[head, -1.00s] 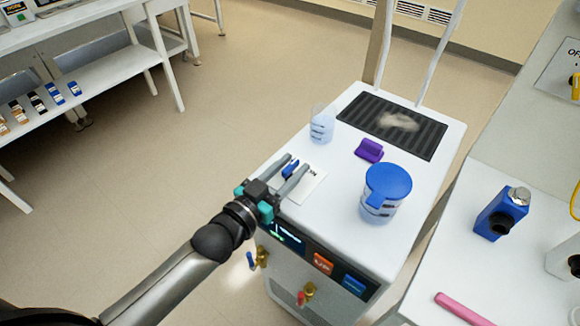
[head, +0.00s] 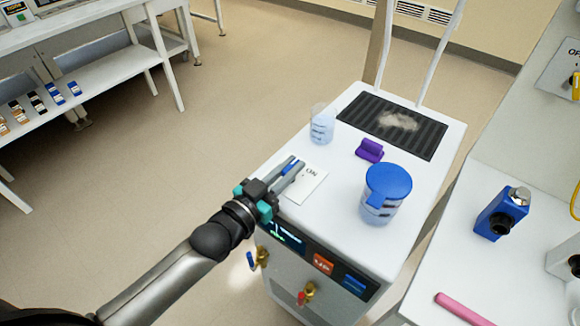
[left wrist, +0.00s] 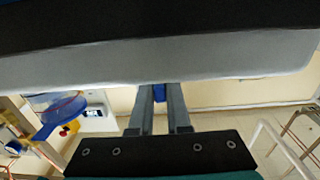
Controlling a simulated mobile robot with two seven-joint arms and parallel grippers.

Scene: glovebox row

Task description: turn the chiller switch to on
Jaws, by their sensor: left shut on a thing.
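The white chiller (head: 335,218) stands in the middle of the head view. On its top lies a white switch plate (head: 312,186) with the upside-down letters ON. The blue switch lever (head: 290,166) shows between the fingertips of my left gripper (head: 291,170), which is shut on it at the plate's left side. In the left wrist view the blue lever (left wrist: 159,93) shows between the two grey fingers (left wrist: 161,108). The fingers hide much of the lever and part of the plate. My right gripper is not in view.
A blue-lidded jar (head: 380,208), a purple block (head: 369,150) and a small beaker (head: 322,125) stand on the chiller top near the plate. A dark vent grille (head: 425,137) is behind them. A bench (head: 455,270) with a blue device (head: 500,214) is at the right.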

